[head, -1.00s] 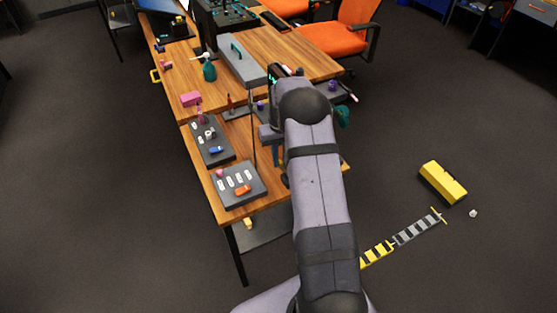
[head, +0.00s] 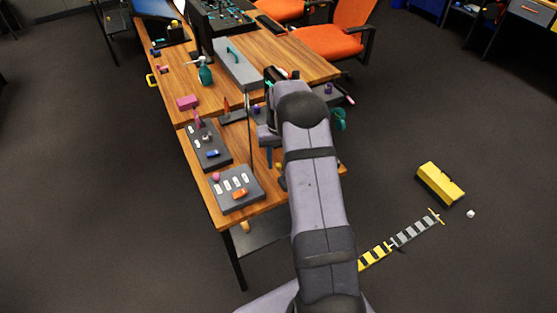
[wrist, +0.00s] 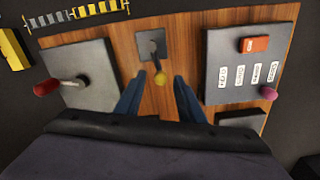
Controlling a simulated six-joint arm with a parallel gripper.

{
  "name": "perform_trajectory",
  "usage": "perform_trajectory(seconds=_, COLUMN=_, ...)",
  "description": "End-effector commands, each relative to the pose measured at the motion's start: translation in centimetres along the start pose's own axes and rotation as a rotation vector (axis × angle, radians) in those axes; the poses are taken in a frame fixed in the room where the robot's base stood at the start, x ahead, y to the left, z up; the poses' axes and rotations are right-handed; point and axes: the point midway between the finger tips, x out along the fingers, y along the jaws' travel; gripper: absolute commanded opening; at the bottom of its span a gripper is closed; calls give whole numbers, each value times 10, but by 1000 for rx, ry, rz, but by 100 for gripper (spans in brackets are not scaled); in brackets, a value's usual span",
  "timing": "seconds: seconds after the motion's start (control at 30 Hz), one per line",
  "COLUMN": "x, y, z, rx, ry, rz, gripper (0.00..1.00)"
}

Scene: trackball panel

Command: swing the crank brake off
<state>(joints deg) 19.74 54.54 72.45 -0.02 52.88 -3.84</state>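In the wrist view, a short dark lever with a yellow ball tip (wrist: 160,79) stands on a small grey plate (wrist: 147,41); I take it for the crank brake, but no label on it is readable. A red crank handle (wrist: 46,87) on a metal arm sits on a larger grey panel (wrist: 98,62) to the left. My gripper (wrist: 158,84) is open and empty, with a blue finger on either side of the yellow ball. I cannot tell how far the ball is below the fingertips. In the head view my arm hides most of this area.
A grey panel (wrist: 213,92) with an orange rocker (wrist: 255,45), white labels and a pink knob (wrist: 268,93) lies right of my fingers. In the head view, a spray bottle (head: 205,72) and a pink block (head: 187,102) stand farther back. Bare wood surrounds the small plate.

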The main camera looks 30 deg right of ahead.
Motion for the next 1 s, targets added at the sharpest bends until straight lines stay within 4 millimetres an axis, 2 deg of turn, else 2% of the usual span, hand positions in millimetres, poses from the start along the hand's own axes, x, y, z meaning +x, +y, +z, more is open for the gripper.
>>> perform_trajectory(seconds=0.27, x=-7, y=0, z=0, rx=-1, ry=1, rz=0, gripper=35)
perform_trajectory(seconds=0.7, x=-62, y=0, z=0, rx=0, ry=2, rz=0, gripper=35)
perform_trajectory(seconds=1.0, x=-74, y=0, z=0, rx=0, ry=0, rz=0, gripper=35)
